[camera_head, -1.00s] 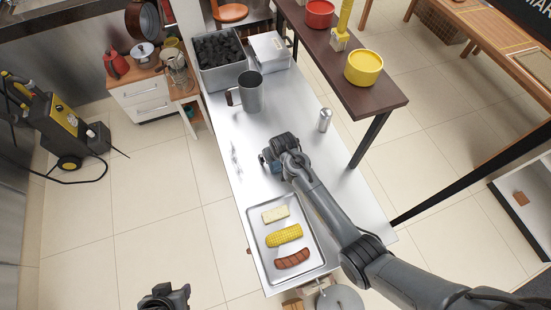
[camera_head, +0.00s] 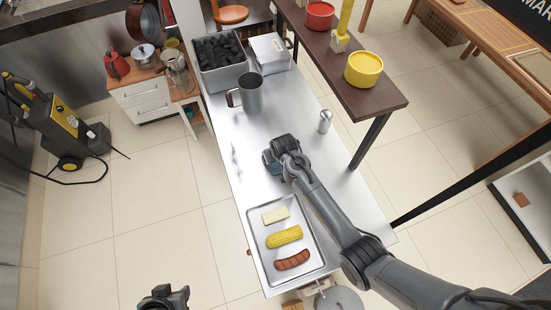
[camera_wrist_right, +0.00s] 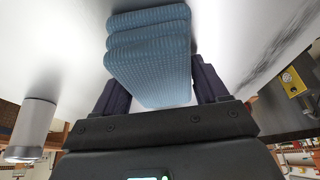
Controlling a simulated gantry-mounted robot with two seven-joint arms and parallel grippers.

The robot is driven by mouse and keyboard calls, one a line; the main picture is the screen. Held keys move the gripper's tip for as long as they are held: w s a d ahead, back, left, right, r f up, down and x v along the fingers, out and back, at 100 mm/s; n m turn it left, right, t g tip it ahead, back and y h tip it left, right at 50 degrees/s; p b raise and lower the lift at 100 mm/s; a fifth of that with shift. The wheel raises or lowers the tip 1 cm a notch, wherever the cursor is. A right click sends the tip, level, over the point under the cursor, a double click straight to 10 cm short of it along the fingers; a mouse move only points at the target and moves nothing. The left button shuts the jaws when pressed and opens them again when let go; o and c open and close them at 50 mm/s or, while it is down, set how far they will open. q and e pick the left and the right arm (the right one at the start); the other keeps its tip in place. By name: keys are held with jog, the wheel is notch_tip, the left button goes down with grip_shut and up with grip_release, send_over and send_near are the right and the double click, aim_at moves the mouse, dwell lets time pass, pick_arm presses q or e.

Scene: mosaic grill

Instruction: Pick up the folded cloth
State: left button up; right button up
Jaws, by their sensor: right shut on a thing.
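The folded cloth (camera_wrist_right: 150,55) is blue, ribbed and stacked in several layers. It fills the middle of the right wrist view, between the two dark fingers of my right gripper (camera_wrist_right: 152,88). The fingers are shut on its sides. I cannot tell whether the cloth touches the table. My left gripper (camera_head: 165,298) is at the bottom edge of the head view, away from the table; its fingers are unclear.
A metal tray (camera_head: 258,238) with corn, sausage and a pale block lies on the steel table (camera_head: 222,150) in front of the right gripper. A metal mug (camera_head: 250,92) and a shaker (camera_head: 325,121) stand behind. A charcoal bin (camera_head: 241,70) is at the far end.

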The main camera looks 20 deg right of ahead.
jog(key=shift+r, duration=0.6)
jog(key=r, duration=0.2)
jog(key=r+p, duration=0.1)
jog(key=shift+s+d+r, duration=0.3)
jog(key=shift+d+r, duration=0.05)
jog(key=s+d+r+p, duration=0.1)
jog(key=s+d+r, duration=0.5)
jog(key=s+d, duration=0.1)
jog(key=shift+s+r, duration=0.15)
jog(key=shift+s, duration=0.4)
